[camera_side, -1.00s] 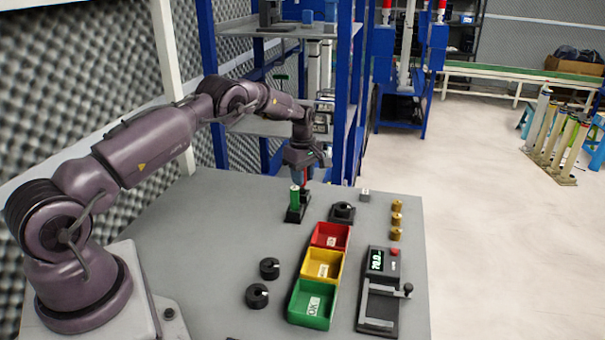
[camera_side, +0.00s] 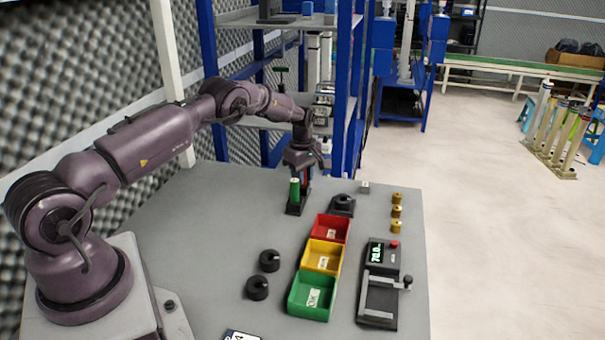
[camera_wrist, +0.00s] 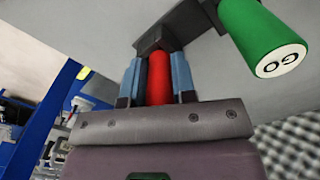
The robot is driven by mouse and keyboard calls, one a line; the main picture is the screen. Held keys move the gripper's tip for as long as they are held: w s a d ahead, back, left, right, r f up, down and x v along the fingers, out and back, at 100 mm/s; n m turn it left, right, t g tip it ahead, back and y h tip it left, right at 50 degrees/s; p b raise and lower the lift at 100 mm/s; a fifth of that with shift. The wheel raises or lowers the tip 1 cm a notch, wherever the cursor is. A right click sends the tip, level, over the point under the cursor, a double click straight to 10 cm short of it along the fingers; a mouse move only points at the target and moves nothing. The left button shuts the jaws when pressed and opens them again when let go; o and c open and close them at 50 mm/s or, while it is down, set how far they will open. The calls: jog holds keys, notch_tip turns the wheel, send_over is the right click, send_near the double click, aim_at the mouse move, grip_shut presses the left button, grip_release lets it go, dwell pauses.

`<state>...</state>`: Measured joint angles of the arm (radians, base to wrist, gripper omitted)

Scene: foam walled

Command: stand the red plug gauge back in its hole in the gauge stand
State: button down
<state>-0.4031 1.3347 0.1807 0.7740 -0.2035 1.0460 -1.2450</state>
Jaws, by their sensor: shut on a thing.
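The red plug gauge (camera_wrist: 158,76) is upright between the two blue fingers of my gripper (camera_wrist: 156,80) in the wrist view. My gripper (camera_side: 305,174) is shut on it, pointing down at the dark gauge stand (camera_side: 296,209). The stand also shows in the wrist view (camera_wrist: 153,39), with the red gauge's far end overlapping its block. I cannot tell how far that end is in the hole. The green plug gauge (camera_side: 294,190), marked GO in the wrist view (camera_wrist: 262,30), stands in the stand beside my gripper.
Red (camera_side: 333,228), yellow (camera_side: 322,256) and green (camera_side: 312,296) bins stand in front of the stand. A black knob-topped block (camera_side: 343,204) is close on the right. Black knobs (camera_side: 257,288), brass pieces (camera_side: 396,211) and a gauge with display (camera_side: 378,299) lie farther off.

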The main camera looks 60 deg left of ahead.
jog(key=c, duration=0.8)
grip_release()
jog(key=shift+c, duration=0.2)
notch_tip(320, 180, up, 13)
jog(key=shift+f, duration=0.1)
